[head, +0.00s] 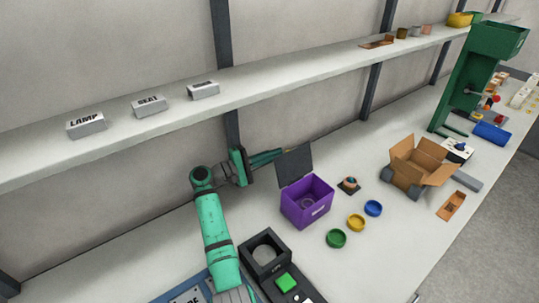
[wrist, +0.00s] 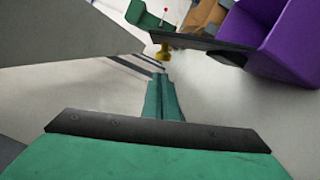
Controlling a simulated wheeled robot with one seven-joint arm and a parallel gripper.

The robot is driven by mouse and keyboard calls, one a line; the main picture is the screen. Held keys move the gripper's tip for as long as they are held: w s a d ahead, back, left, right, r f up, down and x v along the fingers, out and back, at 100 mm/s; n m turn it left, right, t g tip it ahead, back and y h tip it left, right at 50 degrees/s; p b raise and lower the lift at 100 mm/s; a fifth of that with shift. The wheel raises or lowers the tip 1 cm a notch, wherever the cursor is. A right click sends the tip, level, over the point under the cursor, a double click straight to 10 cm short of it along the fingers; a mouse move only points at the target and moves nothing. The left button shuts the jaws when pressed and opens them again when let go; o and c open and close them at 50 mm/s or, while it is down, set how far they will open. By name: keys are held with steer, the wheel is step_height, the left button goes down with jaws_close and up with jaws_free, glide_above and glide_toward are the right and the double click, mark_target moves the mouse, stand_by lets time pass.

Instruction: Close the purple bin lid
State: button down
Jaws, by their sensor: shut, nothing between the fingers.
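The purple bin (head: 306,203) stands on the bench in the head view, with a copper-toned or dark content just visible inside. Its dark grey lid (head: 295,165) is raised, standing up at the bin's back edge, so the bin is open. My gripper (head: 282,152) is shut and empty, with its fingers pointing right and their tips at or behind the lid's upper left edge. I cannot tell whether they touch it. In the wrist view the shut fingers (wrist: 161,82) point ahead, with the lid (wrist: 205,41) and purple bin (wrist: 275,40) at upper right.
Green (head: 336,238), yellow (head: 356,222) and blue (head: 373,208) round dishes lie right of the bin. An open cardboard box (head: 420,163) stands further right. A black fixture (head: 264,252) is in front. The long shelf (head: 250,88) runs above and behind my arm.

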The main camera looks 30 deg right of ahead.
steer(key=shift+s+a+r, duration=0.1)
steer(key=shift+s+r, duration=0.15)
steer(key=shift+s, duration=0.3)
